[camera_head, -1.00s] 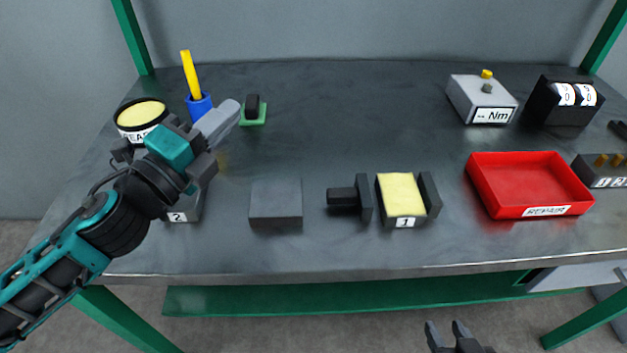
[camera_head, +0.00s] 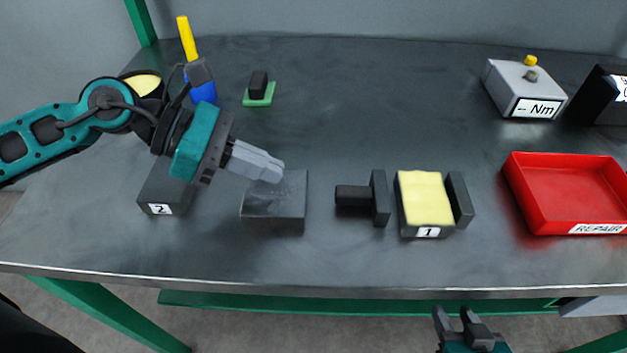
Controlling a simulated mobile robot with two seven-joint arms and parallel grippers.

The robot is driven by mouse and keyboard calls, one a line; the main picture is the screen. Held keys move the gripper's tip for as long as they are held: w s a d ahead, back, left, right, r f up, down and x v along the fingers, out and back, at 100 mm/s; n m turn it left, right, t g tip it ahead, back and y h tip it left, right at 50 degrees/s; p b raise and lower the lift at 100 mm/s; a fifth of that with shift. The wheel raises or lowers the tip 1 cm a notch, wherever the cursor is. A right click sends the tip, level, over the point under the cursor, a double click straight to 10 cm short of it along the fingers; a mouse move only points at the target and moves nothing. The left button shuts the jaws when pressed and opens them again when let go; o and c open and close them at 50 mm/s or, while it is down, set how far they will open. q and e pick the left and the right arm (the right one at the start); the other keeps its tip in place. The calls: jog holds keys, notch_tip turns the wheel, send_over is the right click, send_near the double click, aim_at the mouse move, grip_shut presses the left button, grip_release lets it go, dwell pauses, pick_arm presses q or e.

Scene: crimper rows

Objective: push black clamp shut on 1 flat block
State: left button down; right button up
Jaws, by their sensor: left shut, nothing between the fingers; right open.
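The black clamp (camera_head: 379,198) stands on the table, with a handle pointing left and an upright plate on its right. The plate is a small gap away from the flat block labelled 1 (camera_head: 426,198), which has a yellow top. A dark upright wall (camera_head: 460,199) stands at the block's right side. My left gripper (camera_head: 280,172) is shut and empty, above the plain dark block (camera_head: 276,205) to the left of the clamp, fingers pointing right. My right gripper (camera_head: 457,318) is open and empty, in front of the table's front edge.
The dark block labelled 2 (camera_head: 165,192) lies partly under my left arm. A red REPAIR tray (camera_head: 515,190) is at the right, with a grey Nm box (camera_head: 525,85) behind it. A blue cup (camera_head: 203,92) and green-based piece (camera_head: 259,92) are farther back. The table's middle back is clear.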

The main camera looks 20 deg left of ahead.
aim_at(347, 190)
pick_arm(q)
jog(key=x, duration=0.8)
jog(key=shift+p, duration=0.35)
jog(key=shift+d, duration=0.35)
jog(key=shift+w+d, duration=0.2)
jog(key=shift+d, duration=0.35)
jog(key=shift+w+d, duration=0.2)
jog(key=shift+d, duration=0.35)
jog(key=shift+a+r, duration=0.15)
